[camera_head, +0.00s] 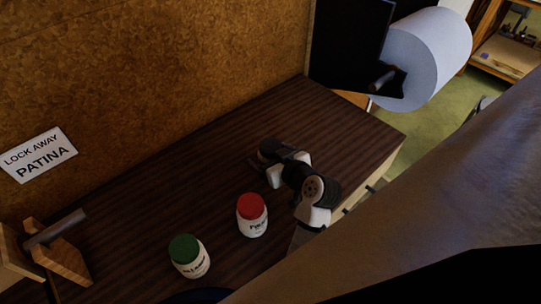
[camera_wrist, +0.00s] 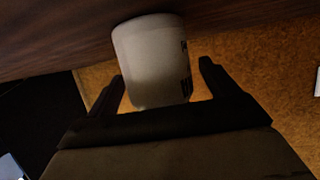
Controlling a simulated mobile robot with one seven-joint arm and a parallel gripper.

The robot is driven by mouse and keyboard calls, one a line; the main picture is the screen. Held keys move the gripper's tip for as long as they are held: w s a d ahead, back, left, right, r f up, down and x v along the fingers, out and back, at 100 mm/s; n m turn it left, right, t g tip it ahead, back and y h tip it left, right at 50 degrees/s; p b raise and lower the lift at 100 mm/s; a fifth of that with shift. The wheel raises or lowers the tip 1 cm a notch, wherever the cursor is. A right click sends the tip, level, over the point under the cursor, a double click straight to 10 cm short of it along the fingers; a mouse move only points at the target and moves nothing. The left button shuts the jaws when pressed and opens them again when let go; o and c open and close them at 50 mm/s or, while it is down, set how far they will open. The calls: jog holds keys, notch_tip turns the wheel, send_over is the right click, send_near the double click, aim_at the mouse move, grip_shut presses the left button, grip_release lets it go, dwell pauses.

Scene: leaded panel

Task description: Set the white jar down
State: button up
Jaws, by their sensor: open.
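The white jar (camera_wrist: 152,62) is in the wrist view, between the two fingers of my gripper (camera_wrist: 160,70). The fingers are open, with a gap showing on each side of the jar. Dark lettering shows at the jar's right edge. The jar meets the dark wooden top (camera_wrist: 50,30), which lies at the upper edge of this tilted view. Its lid cannot be made out.
A red-lidded jar (camera_head: 252,216) and a green-lidded jar (camera_head: 189,256) stand on the bench left of my arm. A wooden block stand with a grey rod (camera_head: 60,250) is at far left. A large paper roll (camera_head: 425,55) hangs beyond the bench's back end. A cork wall runs behind.

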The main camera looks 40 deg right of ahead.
jog(key=c, duration=1.4)
jog(key=shift+r, duration=0.1)
